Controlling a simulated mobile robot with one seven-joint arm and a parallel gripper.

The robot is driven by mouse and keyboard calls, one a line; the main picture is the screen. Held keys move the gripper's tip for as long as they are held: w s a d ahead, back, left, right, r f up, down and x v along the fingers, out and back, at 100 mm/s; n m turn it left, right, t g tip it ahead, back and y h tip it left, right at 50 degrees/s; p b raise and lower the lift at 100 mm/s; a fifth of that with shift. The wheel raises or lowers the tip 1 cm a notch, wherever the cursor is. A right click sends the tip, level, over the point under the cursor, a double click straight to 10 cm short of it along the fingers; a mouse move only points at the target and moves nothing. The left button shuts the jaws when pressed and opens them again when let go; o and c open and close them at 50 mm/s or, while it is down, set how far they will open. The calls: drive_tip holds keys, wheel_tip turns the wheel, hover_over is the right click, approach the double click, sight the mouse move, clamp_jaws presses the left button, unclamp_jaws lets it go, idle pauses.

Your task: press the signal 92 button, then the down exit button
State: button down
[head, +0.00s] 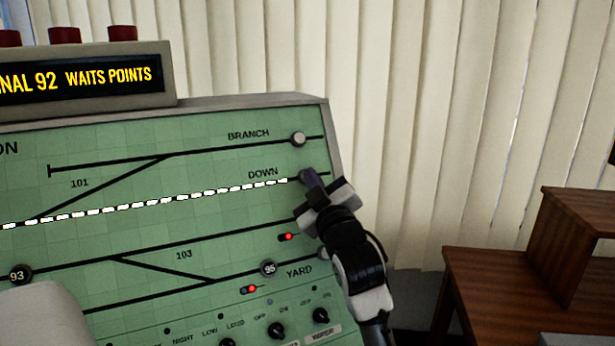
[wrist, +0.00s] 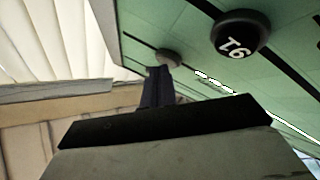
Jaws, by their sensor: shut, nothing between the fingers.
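The down exit button (wrist: 168,55) is a round grey knob at the end of the DOWN line in the wrist view. In the head view my fingertips cover most of it. My gripper (head: 307,179) is shut and empty, its tips at this button; I cannot tell whether they touch it. The closed fingers also show in the wrist view (wrist: 158,78). A dashed white lit strip (head: 150,205) runs along the DOWN line. The signal 92 button is not visible. The display (head: 80,80) reads "NAL 92 WAITS POINTS", its left end cut off.
The green panel (head: 200,150) also carries the pale branch button (head: 299,138), button 95 (head: 268,268), button 93 (head: 18,274) and several lower knobs. A black button 91 (wrist: 240,32) is close to my fingers. Wooden furniture (head: 500,270) stands right; blinds hang behind.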

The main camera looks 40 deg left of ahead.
drive_tip(key=shift+d, duration=0.1)
drive_tip(key=shift+s+d+r, duration=0.3)
drive_tip(key=shift+d+r, duration=0.1)
drive_tip(key=shift+d, duration=0.2)
drive_tip(key=shift+s+d+r+p, duration=0.2)
drive_tip(key=shift+s+d+r, duration=0.15)
drive_tip(key=shift+d, duration=0.35)
drive_tip(key=shift+s+d+r+p, duration=0.25)
drive_tip(key=shift+d+r, duration=0.15)
drive_tip(key=shift+d, duration=0.25)
drive_tip(key=shift+s+d+r+p, duration=0.2)
drive_tip(key=shift+s+d+r, duration=0.15)
drive_tip(key=shift+d, duration=0.35)
